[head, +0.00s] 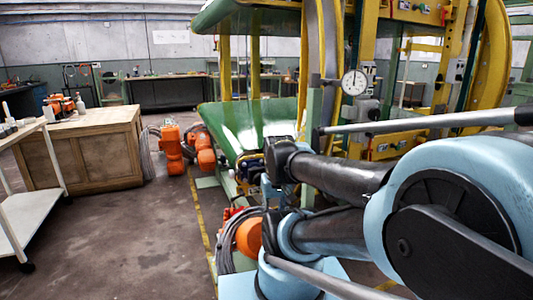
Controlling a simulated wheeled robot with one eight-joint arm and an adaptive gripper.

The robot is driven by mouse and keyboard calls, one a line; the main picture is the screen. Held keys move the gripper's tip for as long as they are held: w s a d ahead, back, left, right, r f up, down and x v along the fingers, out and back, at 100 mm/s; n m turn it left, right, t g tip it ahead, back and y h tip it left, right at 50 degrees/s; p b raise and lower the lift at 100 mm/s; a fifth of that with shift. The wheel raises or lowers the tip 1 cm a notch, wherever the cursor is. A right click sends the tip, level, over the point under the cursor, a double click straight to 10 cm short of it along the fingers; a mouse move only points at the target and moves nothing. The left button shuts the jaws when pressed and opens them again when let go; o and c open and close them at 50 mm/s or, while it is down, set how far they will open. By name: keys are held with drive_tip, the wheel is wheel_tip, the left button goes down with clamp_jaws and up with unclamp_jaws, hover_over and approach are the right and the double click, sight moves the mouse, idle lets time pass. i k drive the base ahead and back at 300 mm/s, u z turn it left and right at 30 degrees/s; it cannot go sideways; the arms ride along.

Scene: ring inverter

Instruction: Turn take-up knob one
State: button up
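The ring inverter (493,60) is a tall yellow machine with curved rings at the upper right and a green curved bed (258,128) at its left. A round white dial gauge (354,82) is on its front, beside a grey post. Grey boxes sit near the gauge. I cannot make out which part, if any, is take-up knob one. My blue and black arm links fill the lower right and hide the lower part of the machine. I cannot make out my gripper.
Orange machine units (172,148) stand left of the green bed. Coiled cables and an orange part (249,237) lie low near the middle. The floor at left centre is clear.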

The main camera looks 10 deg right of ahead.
sight(232, 174)
drive_tip(key=z, duration=1.8)
drive_tip(key=k, duration=1.1)
drive_tip(key=u, duration=2.05)
